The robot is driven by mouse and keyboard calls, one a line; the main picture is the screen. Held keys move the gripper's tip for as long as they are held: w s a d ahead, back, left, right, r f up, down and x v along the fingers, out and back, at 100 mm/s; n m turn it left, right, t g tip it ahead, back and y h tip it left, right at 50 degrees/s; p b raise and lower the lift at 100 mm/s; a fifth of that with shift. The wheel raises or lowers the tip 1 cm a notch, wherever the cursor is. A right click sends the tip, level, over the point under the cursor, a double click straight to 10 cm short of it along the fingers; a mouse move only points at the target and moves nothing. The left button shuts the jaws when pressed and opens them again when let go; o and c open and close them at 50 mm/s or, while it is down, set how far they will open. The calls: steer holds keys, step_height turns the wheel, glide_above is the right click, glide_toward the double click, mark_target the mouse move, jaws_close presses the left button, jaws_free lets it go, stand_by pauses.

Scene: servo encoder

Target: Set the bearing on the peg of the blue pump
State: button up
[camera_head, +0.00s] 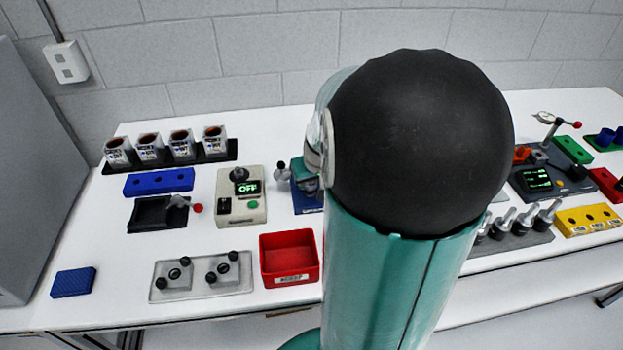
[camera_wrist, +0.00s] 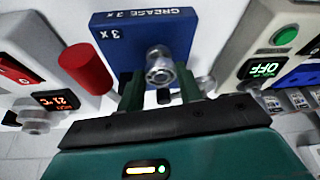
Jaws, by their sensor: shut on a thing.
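The blue pump (camera_wrist: 172,32), marked "GREASE 3x", fills the upper middle of the wrist view. In the head view the pump (camera_head: 306,203) shows only in part beside my arm. A silver round bearing (camera_wrist: 159,68) is at the middle of the pump's face in the wrist view, between the green fingers of my gripper (camera_wrist: 160,88). My gripper is shut on the bearing. The peg cannot be told apart from the bearing, so I cannot tell whether the bearing is around it. In the head view my arm hides most of the gripper.
A beige box with an "OFF" display (camera_head: 241,199) stands left of the pump, and a red bin (camera_head: 289,258) in front. In the wrist view a red cylinder (camera_wrist: 87,67) is left of the pump. A black tray (camera_head: 158,212) and blue block (camera_head: 73,282) are further left.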

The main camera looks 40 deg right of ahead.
steer(key=shift+f, duration=0.2)
steer(key=shift+f, duration=0.35)
steer(key=o, duration=1.1)
steer(key=shift+c, duration=0.3)
steer(key=shift+o, duration=0.8)
steer(key=shift+d, duration=0.1)
steer(key=shift+s, duration=0.1)
steer(key=shift+c, duration=0.4)
